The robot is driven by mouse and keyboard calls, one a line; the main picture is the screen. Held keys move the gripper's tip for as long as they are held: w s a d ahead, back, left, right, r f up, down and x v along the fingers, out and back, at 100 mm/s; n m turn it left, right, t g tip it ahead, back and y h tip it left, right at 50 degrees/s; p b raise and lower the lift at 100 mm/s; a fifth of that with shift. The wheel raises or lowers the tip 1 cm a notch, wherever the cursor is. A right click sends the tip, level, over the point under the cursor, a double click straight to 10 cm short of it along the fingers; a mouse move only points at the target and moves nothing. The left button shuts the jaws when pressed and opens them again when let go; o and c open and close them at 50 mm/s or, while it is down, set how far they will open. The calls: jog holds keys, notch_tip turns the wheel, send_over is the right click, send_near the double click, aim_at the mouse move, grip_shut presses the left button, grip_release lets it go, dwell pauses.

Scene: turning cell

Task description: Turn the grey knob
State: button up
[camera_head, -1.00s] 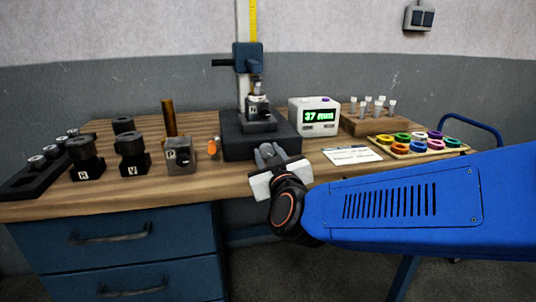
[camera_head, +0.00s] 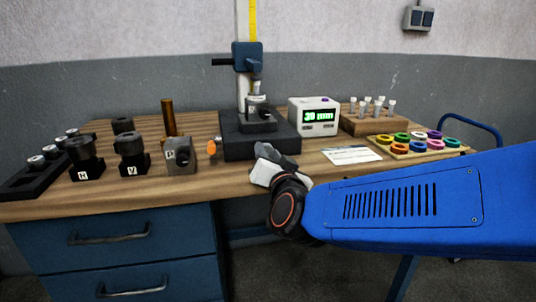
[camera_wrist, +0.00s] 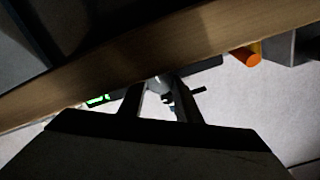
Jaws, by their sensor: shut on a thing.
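My gripper (camera_head: 272,152) is at the front edge of the black stand base (camera_head: 235,146), its fingers tilted over to one side. In the wrist view its two fingers (camera_wrist: 160,92) are shut on a small pale grey knob (camera_wrist: 157,85). In the head view the fingers hide the knob. On the base a vertical column with a blue-grey head (camera_head: 247,57) stands over a small dark labelled block (camera_head: 257,111). A white readout box (camera_head: 313,113) to the right shows a green number that looks like 30 mm.
Dark labelled holders (camera_head: 86,165) and a grey block (camera_head: 179,157) stand to the left, with an orange item (camera_head: 212,148) nearer the base. To the right are a white card (camera_head: 350,154), coloured rings (camera_head: 410,142) and a wooden rack (camera_head: 375,124) of small pins.

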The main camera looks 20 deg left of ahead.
jog(key=shift+m, duration=0.8)
jog(key=shift+f, duration=0.1)
jog(key=o, duration=1.1)
jog(key=shift+c, duration=0.2)
